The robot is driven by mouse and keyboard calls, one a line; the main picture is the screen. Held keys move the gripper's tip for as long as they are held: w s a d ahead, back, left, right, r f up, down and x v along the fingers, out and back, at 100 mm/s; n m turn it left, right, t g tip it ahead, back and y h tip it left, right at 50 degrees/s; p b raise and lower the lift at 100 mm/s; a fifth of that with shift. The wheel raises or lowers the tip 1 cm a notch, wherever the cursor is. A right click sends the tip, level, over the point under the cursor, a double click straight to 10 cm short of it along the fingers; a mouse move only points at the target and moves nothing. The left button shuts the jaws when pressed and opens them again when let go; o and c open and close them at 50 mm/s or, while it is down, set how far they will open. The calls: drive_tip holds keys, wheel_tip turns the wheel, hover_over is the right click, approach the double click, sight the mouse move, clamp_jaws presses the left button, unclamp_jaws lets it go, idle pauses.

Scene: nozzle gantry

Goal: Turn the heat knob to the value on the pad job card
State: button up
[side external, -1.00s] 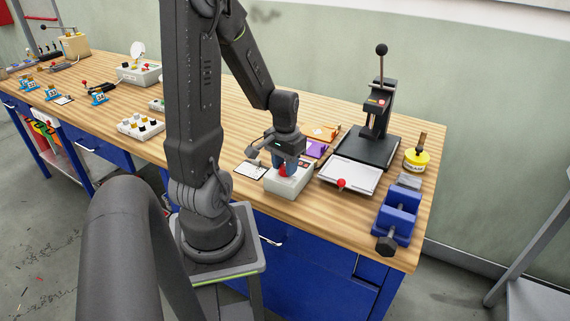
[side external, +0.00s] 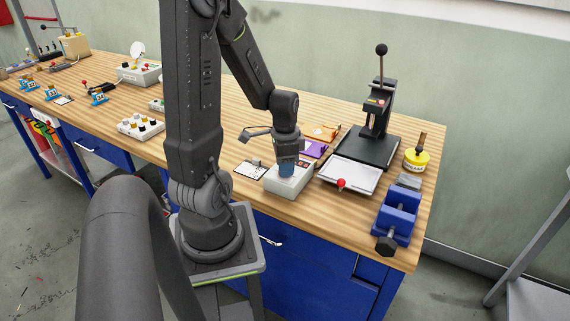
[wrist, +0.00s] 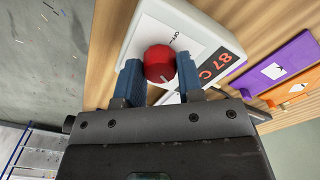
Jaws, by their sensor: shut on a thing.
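A white control box (side external: 288,187) stands on the bench and also shows in the wrist view (wrist: 192,20). Its red heat knob (wrist: 159,64) sits between the blue fingers of my gripper (wrist: 158,80), which is shut on it. A display (wrist: 216,64) beside the knob reads 87 C. An "OFF" mark is printed near the knob. In the side external view my gripper (side external: 287,170) points down onto the box and hides the knob. A white card on a clipboard (side external: 250,169) lies left of the box; its writing is too small to read.
A white tray (side external: 348,174) with a red-knobbed handle is right of the box, before a black press (side external: 374,130). Purple (side external: 315,148) and orange (side external: 322,132) pads lie behind the box. A blue vise (side external: 398,212) and yellow tin (side external: 416,160) are at the right.

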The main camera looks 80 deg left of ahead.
idle(0.3)
drive_tip(key=shift+s, duration=0.1)
drive_tip(key=o, duration=0.9)
wheel_tip(320, 180, up, 14)
drive_tip(key=shift+f, duration=0.1)
idle(0.5)
